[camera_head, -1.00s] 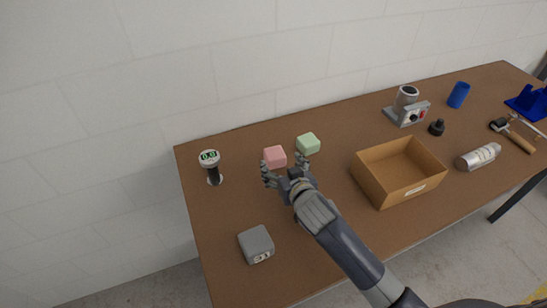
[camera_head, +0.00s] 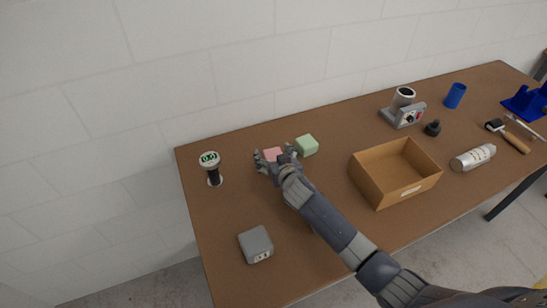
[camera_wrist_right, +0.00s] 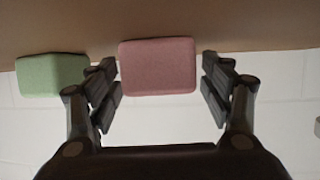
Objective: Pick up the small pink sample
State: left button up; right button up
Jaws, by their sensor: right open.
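The small pink sample (camera_head: 273,154) sits on the brown table, partly hidden by my right gripper (camera_head: 275,158) in the head view. In the right wrist view the pink sample (camera_wrist_right: 158,66) shows between the two open fingers of my right gripper (camera_wrist_right: 160,88), with a gap on each side. The fingers do not appear to touch it. A green sample (camera_head: 307,145) stands just to the right of my right gripper. The green sample also shows in the right wrist view (camera_wrist_right: 50,76), beside the left finger. My left gripper is not in view.
An open cardboard box (camera_head: 421,190) stands to the right. A metal device (camera_head: 404,108), a silver bottle (camera_head: 473,158) and a blue cup (camera_head: 455,95) are further right.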

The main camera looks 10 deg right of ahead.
jog(key=c, duration=0.9)
